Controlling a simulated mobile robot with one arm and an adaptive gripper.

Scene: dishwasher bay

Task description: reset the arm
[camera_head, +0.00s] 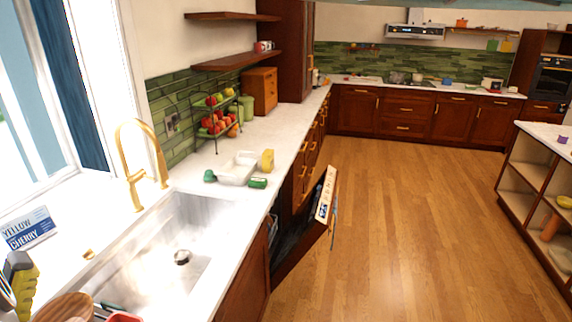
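My gripper does not show in the head view, so its pose and its fingers cannot be seen. The dishwasher (306,240) stands under the counter right of the sink. Its door is partly open and tilts out over the floor, and its inside is dark and mostly hidden.
The white counter (205,183) holds a gold-tap sink (190,220), a clear tray (238,170), a yellow item (267,160), green items (257,183) and a fruit rack (216,122). A shelved island (530,163) stands at right. The wooden floor (420,220) between is clear.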

